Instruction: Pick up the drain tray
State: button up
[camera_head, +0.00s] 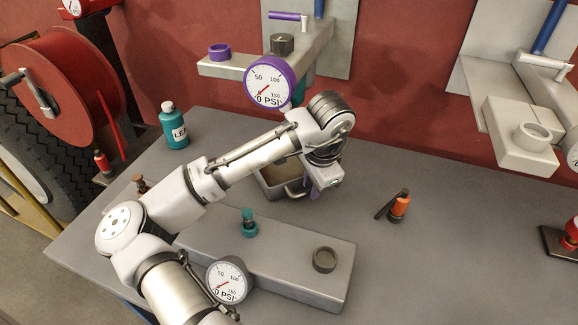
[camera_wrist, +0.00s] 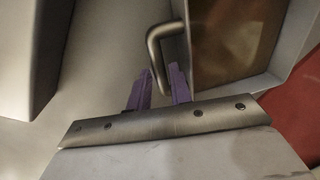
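The drain tray (camera_head: 272,188) is a metal, open-topped box on the grey bench, partly hidden behind my arm in the head view. In the wrist view the tray (camera_wrist: 283,60) fills the upper right, with a brownish inside and a bent metal handle (camera_wrist: 158,58) on its near side. My gripper (camera_head: 312,194) points down at the tray's right side. In the wrist view its two purple fingers (camera_wrist: 161,88) stand apart, with the lower end of the handle showing between them. The handle looks very close to the right finger; I cannot tell whether they touch.
A grey raised block (camera_head: 290,270) with a teal fitting (camera_head: 249,224) and a dark ring (camera_head: 324,260) lies in front of the tray. A teal bottle (camera_head: 173,128) stands at the back left.

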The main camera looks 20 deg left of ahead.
jog(key=shift+w+a+f, duration=0.1)
jog(key=shift+f, duration=0.6)
jog(key=shift+w+a+f, duration=0.1)
jog(key=shift+f, duration=0.55)
grip_shut()
jog(key=shift+r, duration=0.15)
